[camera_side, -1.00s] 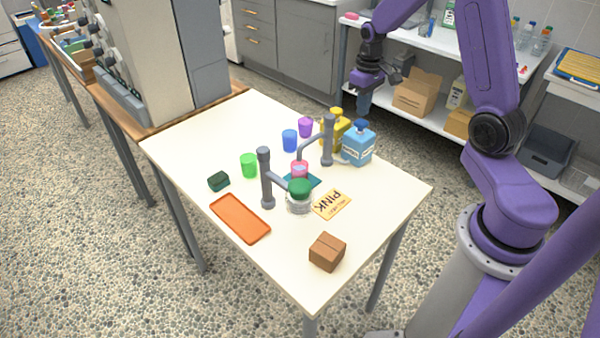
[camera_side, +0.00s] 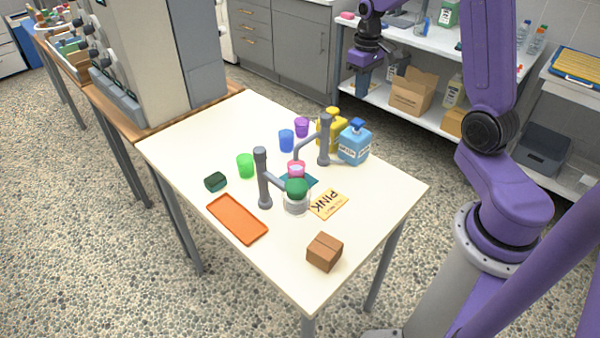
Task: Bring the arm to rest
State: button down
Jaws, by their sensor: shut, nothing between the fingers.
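My purple arm is raised at the upper right. My gripper (camera_side: 363,76) is shut and empty, in the air above and behind the far right edge of the white table (camera_side: 385,215), clear of everything on it. On the table a pink cup (camera_side: 296,169) stands on a teal cloth (camera_side: 310,182) between two grey posts. A green-topped clear jar (camera_side: 296,201) is beside the front post.
A blue bottle (camera_side: 354,146) and a yellow bottle (camera_side: 334,131) stand below the gripper. Purple (camera_side: 301,128), blue (camera_side: 286,141) and green (camera_side: 245,166) cups, a dark green block (camera_side: 215,182), an orange tray (camera_side: 237,220) and a brown box (camera_side: 324,252) occupy the table. White shelving (camera_side: 410,108) stands behind.

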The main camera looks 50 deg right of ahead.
jog(key=s+a+r+n, duration=0.25)
jog(key=s+a, duration=0.25)
jog(key=a, duration=0.4)
jog(key=s+a+r+n, duration=0.1)
jog(key=s+a+n, duration=0.35)
jog(key=a, duration=0.35)
jog(key=s+a+n, duration=0.2)
jog(key=s, duration=0.7)
jog(key=s+a+n, duration=0.2)
jog(key=s+n, duration=0.1)
jog(key=s, duration=0.5)
jog(key=shift+s+a+n, duration=0.3)
jog(key=shift+s+a, duration=0.05)
jog(key=shift+f, duration=0.1)
